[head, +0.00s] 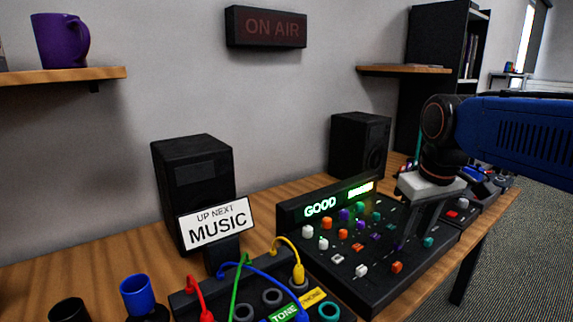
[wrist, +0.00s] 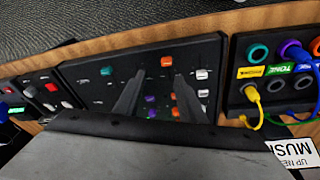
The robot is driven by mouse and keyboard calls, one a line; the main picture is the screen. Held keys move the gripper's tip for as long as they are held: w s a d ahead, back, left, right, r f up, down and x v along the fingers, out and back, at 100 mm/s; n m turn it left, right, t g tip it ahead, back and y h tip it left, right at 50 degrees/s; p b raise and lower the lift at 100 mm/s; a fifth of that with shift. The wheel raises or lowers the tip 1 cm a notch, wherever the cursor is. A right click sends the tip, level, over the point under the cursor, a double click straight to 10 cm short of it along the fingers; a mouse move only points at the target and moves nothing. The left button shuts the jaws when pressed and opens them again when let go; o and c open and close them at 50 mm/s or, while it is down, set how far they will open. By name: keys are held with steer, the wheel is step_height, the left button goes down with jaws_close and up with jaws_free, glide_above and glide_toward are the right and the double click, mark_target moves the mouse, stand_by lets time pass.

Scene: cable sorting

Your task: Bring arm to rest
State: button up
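My arm (head: 520,125) reaches in from the right in the head view, with a dark blue link. My gripper (head: 410,236) points down over the right part of the black mixer panel (head: 345,285). In the wrist view my gripper (wrist: 160,78) shows two dark fingers set apart over the panel (wrist: 75,72), with nothing held between them. Whether the fingertips touch the panel or a knob cannot be told. The panel carries several orange, white, purple and teal knobs and a lit green display (head: 320,207) reading GOOD.
A patch box with yellow (head: 298,272), green and blue cables stands left of the panel. An UP NEXT MUSIC sign (head: 215,222), two black speakers (head: 358,145) and a blue cup (head: 138,295) are on the wooden desk. A shelf (head: 405,69) is above. Open floor lies right.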

steer(key=s+d+f+m+t, duration=0.2)
steer(key=s+f+m, duration=0.1)
steer(key=s+f, duration=1.1)
steer(key=shift+w+r, duration=0.1)
stand_by(1.2)
